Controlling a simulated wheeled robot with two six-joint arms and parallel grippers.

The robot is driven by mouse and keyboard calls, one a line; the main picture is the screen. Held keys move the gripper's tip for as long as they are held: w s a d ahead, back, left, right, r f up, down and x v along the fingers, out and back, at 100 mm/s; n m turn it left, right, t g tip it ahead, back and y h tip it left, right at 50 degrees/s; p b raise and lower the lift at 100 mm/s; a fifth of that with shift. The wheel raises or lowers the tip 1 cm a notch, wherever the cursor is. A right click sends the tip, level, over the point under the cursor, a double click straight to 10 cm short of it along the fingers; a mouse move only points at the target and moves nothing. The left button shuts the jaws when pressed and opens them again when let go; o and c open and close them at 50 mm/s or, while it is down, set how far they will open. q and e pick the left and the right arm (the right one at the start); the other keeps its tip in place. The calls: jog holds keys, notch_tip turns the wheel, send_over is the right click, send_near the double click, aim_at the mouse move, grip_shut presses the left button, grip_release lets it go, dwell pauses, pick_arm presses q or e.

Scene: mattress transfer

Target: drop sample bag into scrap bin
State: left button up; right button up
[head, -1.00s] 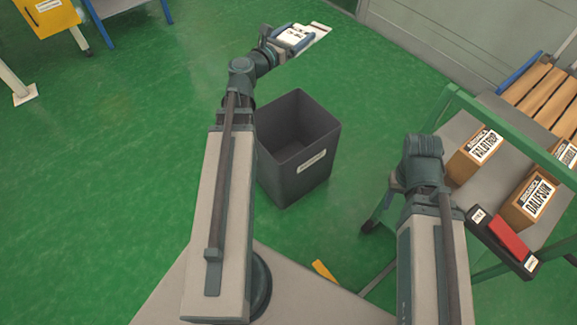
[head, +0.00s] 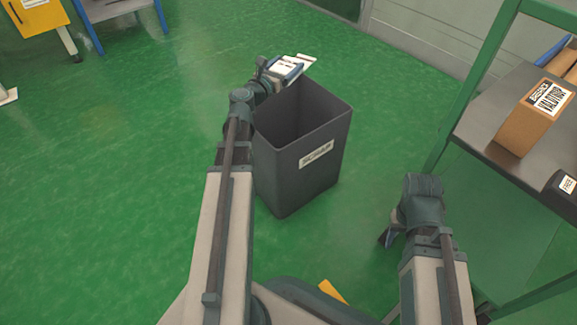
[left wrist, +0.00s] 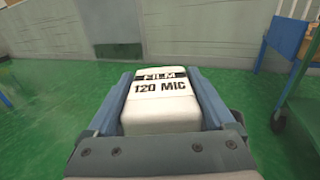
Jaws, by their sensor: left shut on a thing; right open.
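The sample bag (left wrist: 160,98) is a white block printed "FILM 120 MIC", held between the blue fingers of my left gripper (left wrist: 163,90). In the head view the left gripper (head: 287,68) and the bag (head: 284,66) appear at the far back rim of the scrap bin. The scrap bin (head: 295,175) is a dark grey, open-topped box with a white label, standing on the floor. My left forearm passes along its left side. How high the bag is over the rim I cannot tell. My right gripper (head: 388,237) is open, low right of the bin, partly hidden by its wrist.
A green-framed cart (head: 475,95) on the right carries a cardboard box (head: 537,112) and a dark labelled item (head: 567,187). A yellow cabinet (head: 35,25) and blue-legged table (head: 115,10) stand far left. Green floor left of the bin is clear.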

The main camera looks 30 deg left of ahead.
pick_arm(q)
jog(key=shift+w+a+f+b, duration=0.15)
jog(key=shift+f+b, duration=0.25)
jog(key=shift+f, duration=0.3)
jog(key=shift+a+f+b, duration=0.15)
jog(key=shift+f+b, duration=0.2)
jog(key=shift+f, duration=0.35)
pick_arm(e)
jog(key=shift+f, duration=1.35)
jog(key=shift+f, duration=0.1)
pick_arm(q)
notch_tip(320, 180, down, 6)
jog(key=b, duration=0.6)
pick_arm(e)
notch_tip(320, 180, down, 6)
jog(key=shift+r, duration=0.1)
pick_arm(q)
jog(key=o, duration=1.2)
